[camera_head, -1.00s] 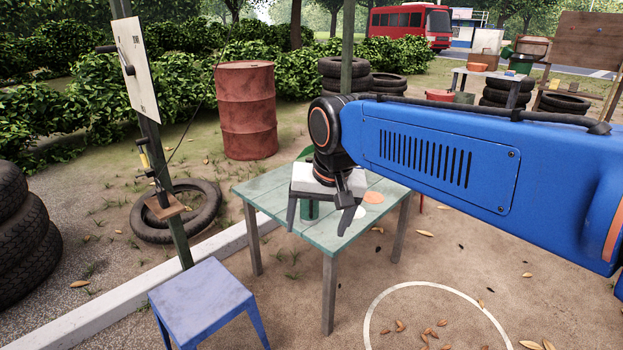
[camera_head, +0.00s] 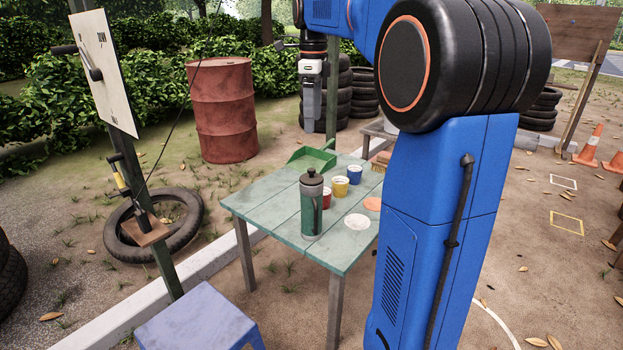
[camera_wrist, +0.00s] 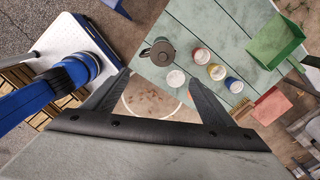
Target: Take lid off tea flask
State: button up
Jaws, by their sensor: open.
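The wrist view shows the lid (camera_wrist: 160,49) from above, beyond my fingertips. My gripper (camera_head: 309,130) is raised above the table level, apart from the flask and higher than it in the head view. Its two fingers (camera_wrist: 158,76) are spread in the wrist view with nothing between them.
Red (camera_head: 327,198), yellow (camera_head: 340,187) and blue (camera_head: 355,174) cups stand right of the flask. A green tray (camera_head: 312,158) and a brush (camera_head: 381,162) lie at the back. White (camera_head: 357,220) and orange (camera_head: 373,204) discs lie on the bare table (camera_head: 265,203). A blue stool (camera_head: 200,320) stands in front.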

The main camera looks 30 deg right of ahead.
send_over(311, 169)
jog(key=f, duration=1.2)
jog(key=shift+s+d, duration=0.1)
jog(key=shift+s, duration=0.3)
jog(key=shift+w+f, duration=0.15)
jog(key=shift+f, duration=1.2)
jog(key=shift+w+f, duration=0.15)
jog(key=shift+f, duration=1.15)
jog(key=c, duration=1.1)
